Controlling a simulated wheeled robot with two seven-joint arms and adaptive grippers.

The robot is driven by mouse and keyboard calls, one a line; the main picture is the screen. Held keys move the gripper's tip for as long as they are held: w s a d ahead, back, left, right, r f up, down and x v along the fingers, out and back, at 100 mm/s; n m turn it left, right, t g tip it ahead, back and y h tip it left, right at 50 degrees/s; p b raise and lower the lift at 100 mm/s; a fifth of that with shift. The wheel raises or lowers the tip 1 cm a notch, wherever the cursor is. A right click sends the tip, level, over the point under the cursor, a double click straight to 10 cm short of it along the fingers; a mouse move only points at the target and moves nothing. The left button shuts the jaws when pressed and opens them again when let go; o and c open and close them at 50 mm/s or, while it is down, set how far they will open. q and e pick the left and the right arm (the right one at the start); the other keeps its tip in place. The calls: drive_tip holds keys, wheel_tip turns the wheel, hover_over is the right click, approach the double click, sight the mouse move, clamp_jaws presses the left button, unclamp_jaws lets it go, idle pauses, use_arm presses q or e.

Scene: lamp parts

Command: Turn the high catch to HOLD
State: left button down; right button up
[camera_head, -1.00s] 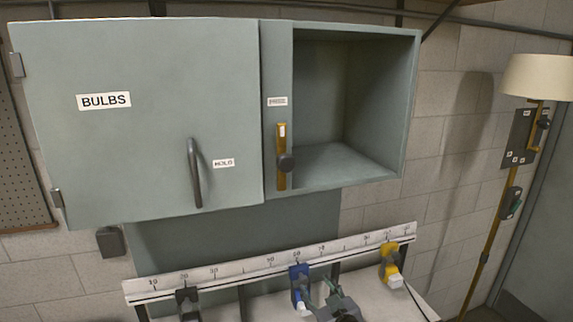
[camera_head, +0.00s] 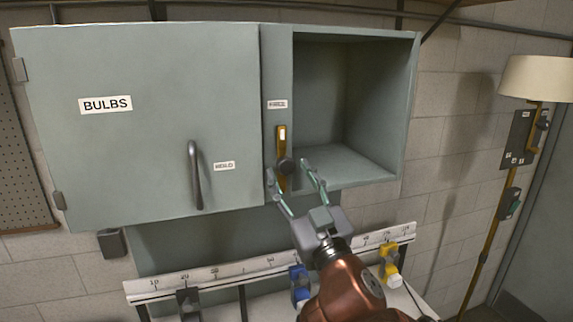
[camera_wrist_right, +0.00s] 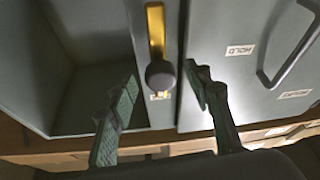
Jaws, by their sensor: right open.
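The high catch (camera_head: 282,150) is an upright yellow bar with a dark round knob, on the narrow post between the BULBS door and the open compartment. In the right wrist view the bar (camera_wrist_right: 155,28) and knob (camera_wrist_right: 160,74) face me. A HOLD label (camera_head: 223,166) is on the door, left of the catch; it also shows in the wrist view (camera_wrist_right: 240,50). My right gripper (camera_head: 289,172) is open, its fingers on either side of the knob from below; in the wrist view they (camera_wrist_right: 160,78) show gaps to the knob. My left gripper is out of view.
The closed BULBS door (camera_head: 110,150) has a dark handle (camera_head: 194,175). The open compartment (camera_head: 345,165) looks empty. A numbered rail (camera_head: 225,274) with blue (camera_head: 299,282) and yellow (camera_head: 389,262) clamps runs below. A lamp (camera_head: 538,78) stands at the right.

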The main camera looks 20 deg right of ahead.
drive_tip(key=shift+x, duration=1.5)
drive_tip(key=shift+c, duration=0.2)
clamp_jaws()
